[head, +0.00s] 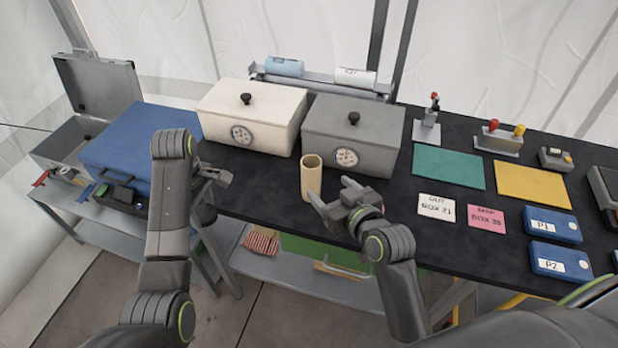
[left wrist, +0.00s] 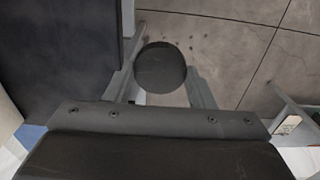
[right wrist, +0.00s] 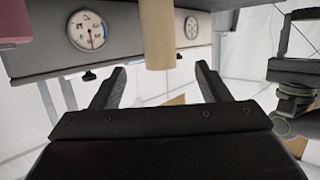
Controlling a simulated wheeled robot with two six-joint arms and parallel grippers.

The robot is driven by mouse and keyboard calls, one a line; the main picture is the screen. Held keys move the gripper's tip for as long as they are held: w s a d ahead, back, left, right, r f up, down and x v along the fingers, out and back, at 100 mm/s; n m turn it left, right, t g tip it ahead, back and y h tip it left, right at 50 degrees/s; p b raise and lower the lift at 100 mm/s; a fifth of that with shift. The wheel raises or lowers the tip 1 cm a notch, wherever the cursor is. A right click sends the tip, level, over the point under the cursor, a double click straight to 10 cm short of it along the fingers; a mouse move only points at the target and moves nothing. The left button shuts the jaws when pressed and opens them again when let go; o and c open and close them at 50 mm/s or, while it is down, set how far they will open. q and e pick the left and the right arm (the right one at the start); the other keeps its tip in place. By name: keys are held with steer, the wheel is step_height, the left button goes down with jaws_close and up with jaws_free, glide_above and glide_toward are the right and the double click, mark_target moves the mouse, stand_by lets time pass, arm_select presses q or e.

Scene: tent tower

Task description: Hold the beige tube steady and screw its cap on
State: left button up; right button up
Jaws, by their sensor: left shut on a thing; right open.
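The beige tube (head: 312,180) stands upright near the front edge of the black table, its open top uncapped. My right gripper (head: 328,190) is open just in front and to the right of it. In the right wrist view the tube (right wrist: 156,35) shows between and beyond the open fingers, not gripped. My left gripper (head: 222,178) is shut on a round black cap, left of the tube and near the table's front edge.
A cream box (head: 270,112) and a grey box (head: 375,128) with gauges stand behind the tube. A blue case (head: 135,140) is at the left. Labelled cards (head: 436,208), coloured mats (head: 447,168) and blue boxes (head: 553,225) lie to the right.

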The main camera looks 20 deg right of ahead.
mark_target(316, 175)
arm_select(q)
steer(key=shift+r+p, duration=0.75)
steer(key=shift+p, duration=0.05)
arm_select(e)
steer(key=shift+x, duration=3)
arm_select(q)
steer(key=shift+w, duration=0.1)
arm_select(e)
steer(key=shift+w+a+f, duration=0.1)
steer(key=shift+w+f, duration=0.1)
steer(key=shift+w, duration=0.3)
arm_select(q)
steer(key=shift+r, duration=0.1)
steer(key=shift+r+p, duration=0.3)
steer(key=shift+p, duration=0.1)
arm_select(e)
steer(key=shift+w, duration=0.45)
arm_select(q)
steer(key=shift+r+p, duration=0.55)
arm_select(e)
steer(key=x, duration=0.3)
steer(key=shift+w+a+f, duration=0.2)
steer(key=shift+w+f, duration=0.1)
steer(key=shift+w, duration=0.25)
arm_select(q)
steer(key=shift+r, duration=0.1)
